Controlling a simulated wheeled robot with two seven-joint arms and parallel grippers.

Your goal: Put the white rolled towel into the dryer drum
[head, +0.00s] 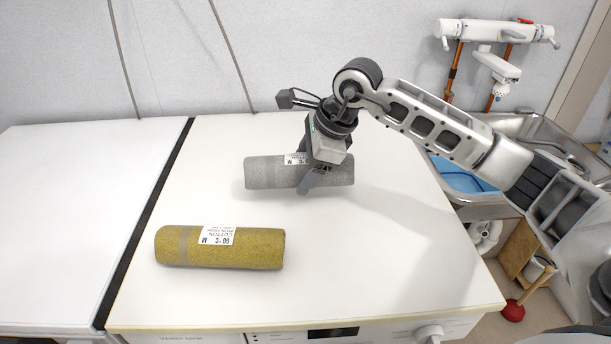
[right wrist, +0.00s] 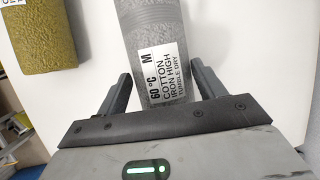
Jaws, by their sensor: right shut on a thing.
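A light grey rolled towel (head: 268,173) with a white printed label lies across the back middle of the white machine top; it is the palest roll in view. My right gripper (head: 318,172) reaches down over its right half and is shut on it. In the right wrist view the grey roll (right wrist: 155,40) runs between the two fingers (right wrist: 163,88), its label towards the palm. The roll looks level, and I cannot tell whether it is clear of the top. The dryer drum is not in view. My left gripper is not in view.
A mustard-yellow rolled towel (head: 220,248) lies nearer the front left and also shows in the right wrist view (right wrist: 42,35). The machine's front panel (head: 340,333) has a dark display and a knob. A steel sink (head: 540,128) stands at the right. The top's right front is clear.

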